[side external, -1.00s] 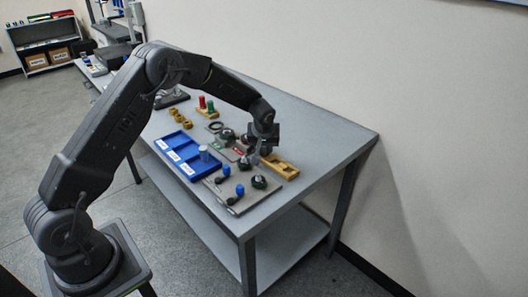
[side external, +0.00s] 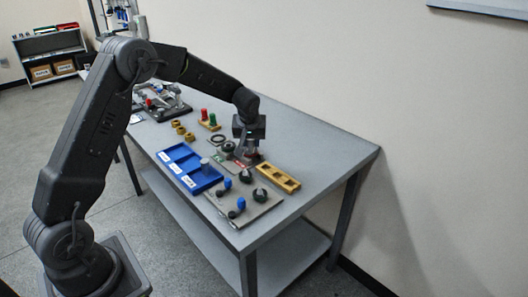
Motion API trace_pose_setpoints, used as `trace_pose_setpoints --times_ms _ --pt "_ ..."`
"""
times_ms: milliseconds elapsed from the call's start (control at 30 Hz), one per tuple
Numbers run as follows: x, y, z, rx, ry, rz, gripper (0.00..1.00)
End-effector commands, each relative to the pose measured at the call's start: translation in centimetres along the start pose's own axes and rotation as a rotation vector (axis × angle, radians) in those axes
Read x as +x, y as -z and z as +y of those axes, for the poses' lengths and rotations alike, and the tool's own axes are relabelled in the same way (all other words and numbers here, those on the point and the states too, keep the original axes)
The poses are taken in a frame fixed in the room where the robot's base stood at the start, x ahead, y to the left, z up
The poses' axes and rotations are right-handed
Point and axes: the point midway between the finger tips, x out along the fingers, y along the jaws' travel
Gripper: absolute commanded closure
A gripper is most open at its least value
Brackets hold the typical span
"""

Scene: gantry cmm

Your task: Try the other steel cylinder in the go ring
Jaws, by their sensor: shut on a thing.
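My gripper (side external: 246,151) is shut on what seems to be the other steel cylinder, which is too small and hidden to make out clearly. One steel cylinder (side external: 205,163) stands upright in the blue tray (side external: 170,154). The yellow wooden block (side external: 278,178) lies right of the gripper, and its holes look empty.
A grey plate (side external: 262,207) with blue-handled gauges and dark round parts lies at the front. Several brass rings (side external: 183,131), another dark ring (side external: 217,138) and a stand with red and green pieces (side external: 209,121) lie further back. The table's right end is clear.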

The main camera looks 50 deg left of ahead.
Motion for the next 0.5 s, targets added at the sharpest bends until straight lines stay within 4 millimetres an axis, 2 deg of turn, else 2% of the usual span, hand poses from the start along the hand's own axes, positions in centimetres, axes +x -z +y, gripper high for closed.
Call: trace_pose_setpoints --times_ms 33,200,367,500 --pt "-0.8 0.5 -1.3 -0.007 0.0 0.002 0.98" --pt "-2.4 1.4 -4.5 -0.004 0.0 0.002 0.98" --pt "-3.2 2.0 -6.2 -0.002 0.0 0.001 0.98" --pt "-2.8 3.9 -7.2 -0.003 0.002 0.0 0.98"
